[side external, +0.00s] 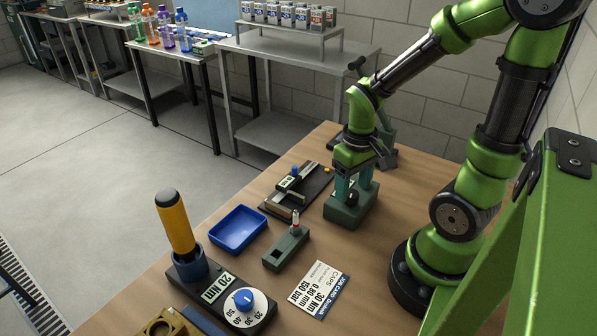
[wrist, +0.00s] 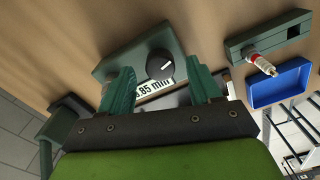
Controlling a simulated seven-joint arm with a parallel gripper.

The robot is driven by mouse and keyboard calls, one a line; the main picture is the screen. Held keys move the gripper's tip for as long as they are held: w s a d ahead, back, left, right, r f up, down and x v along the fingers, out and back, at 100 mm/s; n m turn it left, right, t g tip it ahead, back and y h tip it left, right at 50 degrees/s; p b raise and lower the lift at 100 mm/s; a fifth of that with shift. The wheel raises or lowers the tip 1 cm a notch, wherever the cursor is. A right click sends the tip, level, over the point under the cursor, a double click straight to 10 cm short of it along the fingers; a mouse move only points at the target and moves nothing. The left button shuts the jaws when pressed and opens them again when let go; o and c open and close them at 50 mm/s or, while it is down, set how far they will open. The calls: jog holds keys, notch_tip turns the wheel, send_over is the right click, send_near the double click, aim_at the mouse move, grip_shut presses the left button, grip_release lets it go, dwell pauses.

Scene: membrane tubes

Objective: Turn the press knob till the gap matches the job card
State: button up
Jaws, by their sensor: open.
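The black press knob (wrist: 160,64) with a white pointer mark sits on a dark green block, the press (wrist: 120,66). A readout (wrist: 156,90) beside it shows ".85 mm"; its first digit is partly hidden. My gripper (wrist: 163,84) is open, its two green fingers on either side of the knob, with visible space between. I cannot tell if they touch it. In the side view my gripper (side external: 354,182) points down over the press (side external: 345,213). The job card (side external: 319,290) lies on the table and reads 0.80 mm, 30 Nm and 150 bar.
A blue tray (side external: 238,231) and a green block with a small red-and-white vial (side external: 287,248) lie left of the press. A 20 Nm dial unit (side external: 222,288) with a yellow-handled tool (side external: 175,222) stands at front. A dark fixture (side external: 300,192) lies close behind the tray.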

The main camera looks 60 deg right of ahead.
jog(key=shift+f, duration=0.95)
jog(key=c, duration=1)
jog(key=shift+m, duration=1.2)
jog(key=shift+c, duration=0.2)
jog(key=o, duration=1)
jog(key=shift+o, duration=0.2)
